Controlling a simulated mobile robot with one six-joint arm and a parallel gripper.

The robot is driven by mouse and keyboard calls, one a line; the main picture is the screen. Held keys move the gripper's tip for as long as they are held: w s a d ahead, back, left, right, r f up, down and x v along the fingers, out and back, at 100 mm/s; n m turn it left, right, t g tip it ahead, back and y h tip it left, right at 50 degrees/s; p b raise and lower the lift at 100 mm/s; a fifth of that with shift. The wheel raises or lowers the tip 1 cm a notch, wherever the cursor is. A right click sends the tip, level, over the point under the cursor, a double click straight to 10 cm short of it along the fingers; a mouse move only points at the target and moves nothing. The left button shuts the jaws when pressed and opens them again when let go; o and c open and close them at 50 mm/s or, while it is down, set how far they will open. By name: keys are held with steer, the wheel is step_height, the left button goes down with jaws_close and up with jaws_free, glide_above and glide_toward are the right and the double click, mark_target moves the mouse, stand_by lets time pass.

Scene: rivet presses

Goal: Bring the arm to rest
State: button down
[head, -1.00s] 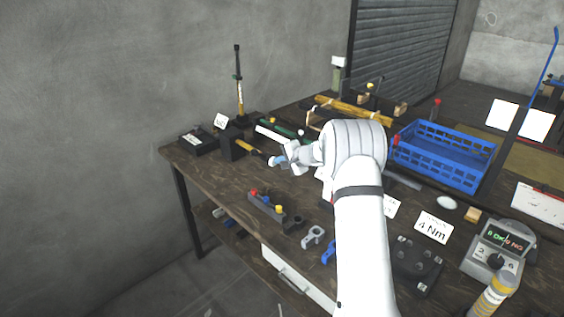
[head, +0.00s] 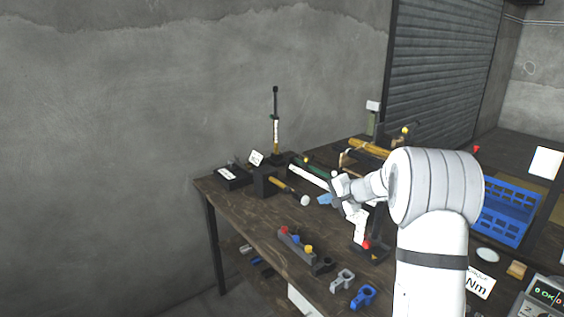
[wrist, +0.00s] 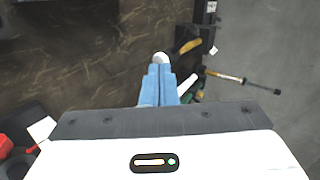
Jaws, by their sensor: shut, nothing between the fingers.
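My gripper (head: 324,199) is at the end of my white arm, over the left part of the dark wooden workbench (head: 240,205). In the wrist view its two blue fingers (wrist: 158,84) lie side by side, shut, with nothing between them. In that view the white head of a mallet (wrist: 160,58) appears just past the fingertips. In the head view the same mallet lies left of the fingers with its handle in a dark block. My arm hides part of the bench behind it.
A rack with coloured knobs (head: 297,245), a grey clamp (head: 342,280) and a blue clamp (head: 364,297) are near the bench's front edge. A blue crate (head: 505,212) is right of my arm. An upright tool (head: 276,120) stands at the back left.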

steer(key=s+a+r+n+g+h, duration=0.1)
steer(key=s+a+r+n, duration=0.15)
steer(key=s, duration=0.45)
steer(key=s+a+r+n+g+p, duration=0.1)
steer(key=s+a+g, duration=0.15)
steer(key=s, duration=0.55)
steer(key=s+a+r+n+g+h, duration=0.1)
steer(key=s+a+r+n, duration=0.1)
steer(key=s+a, duration=0.35)
steer(key=s+d+n+g+h, duration=0.1)
steer(key=s+d+n+h, duration=0.1)
steer(key=s, duration=0.9)
steer(key=s+d+f+n+h+p, duration=0.1)
steer(key=s+d+n+h, duration=0.1)
steer(key=s, duration=0.9)
steer(key=shift+s+d+f+g+h, duration=0.25)
steer(key=shift+d+g+h, duration=0.05)
steer(key=shift+d+g, duration=0.1)
steer(key=shift+n, duration=0.25)
